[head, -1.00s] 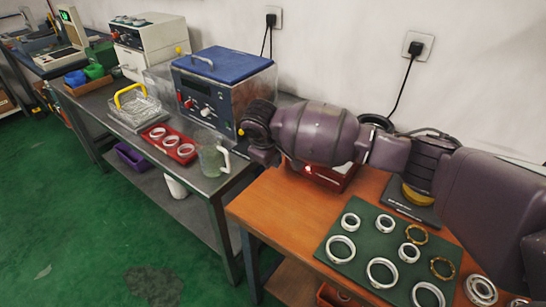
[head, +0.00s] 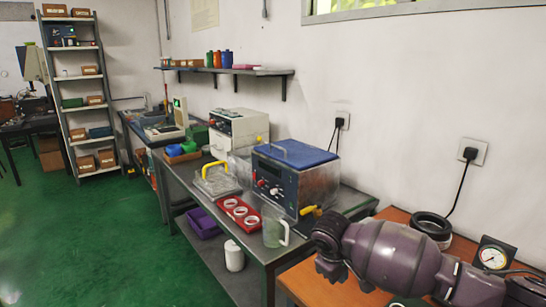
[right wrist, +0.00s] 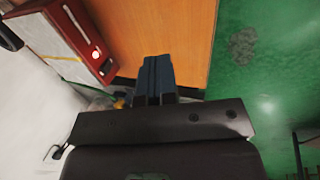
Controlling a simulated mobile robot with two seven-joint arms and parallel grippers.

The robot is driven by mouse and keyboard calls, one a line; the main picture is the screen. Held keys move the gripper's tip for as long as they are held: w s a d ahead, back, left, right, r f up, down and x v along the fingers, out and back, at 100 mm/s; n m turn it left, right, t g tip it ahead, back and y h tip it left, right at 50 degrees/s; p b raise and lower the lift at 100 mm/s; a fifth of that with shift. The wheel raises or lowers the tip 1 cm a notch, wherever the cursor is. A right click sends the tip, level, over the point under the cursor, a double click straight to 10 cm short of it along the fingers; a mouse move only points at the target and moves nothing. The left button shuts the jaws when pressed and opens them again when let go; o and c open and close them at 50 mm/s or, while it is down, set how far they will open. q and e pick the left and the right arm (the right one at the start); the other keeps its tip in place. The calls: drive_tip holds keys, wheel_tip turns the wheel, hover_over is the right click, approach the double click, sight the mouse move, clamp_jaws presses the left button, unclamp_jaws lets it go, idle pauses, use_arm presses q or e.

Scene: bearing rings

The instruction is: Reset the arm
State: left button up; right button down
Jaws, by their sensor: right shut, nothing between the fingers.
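My right arm comes in from the right in the head view, a purple-grey arm reaching left over the near end of the orange wooden table (head: 300,284). Its dark wrist end (head: 330,250) is near the table's left edge; the fingers cannot be made out there. In the right wrist view my right gripper (right wrist: 156,72) has its dark fingers together, with nothing between them. The orange tabletop (right wrist: 170,28) lies beyond the fingers. My left gripper is not in view.
A blue-lidded machine (head: 290,180), a glass mug (head: 274,228) and a red tray (head: 222,201) of metal rings stand on the grey bench. A black ring-shaped part (head: 432,224) and a gauge (head: 492,257) are behind my arm. A red box (right wrist: 75,35) shows in the wrist view.

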drive_tip(key=a+r+n+t+y, duration=0.3)
drive_tip(key=a+r+t+y, duration=0.4)
drive_tip(key=a+t+y, duration=0.4)
drive_tip(key=s+d+f+m+h, duration=0.2)
drive_tip(key=s+d+f, duration=0.5)
drive_tip(key=s, duration=0.4)
drive_tip(key=s+d+f+m+g+h, duration=0.1)
drive_tip(key=s+d+f+m+h, duration=0.2)
drive_tip(key=s+d+f, duration=0.4)
drive_tip(key=s+d+f+m+g+h, duration=0.1)
drive_tip(key=s+d+f+m+h, duration=0.2)
drive_tip(key=s+d+f, duration=0.5)
drive_tip(key=s+f+m, duration=0.1)
drive_tip(key=s+f, duration=0.2)
drive_tip(key=s, duration=0.6)
drive_tip(key=shift+f+m, duration=0.15)
drive_tip(key=shift+m, duration=0.15)
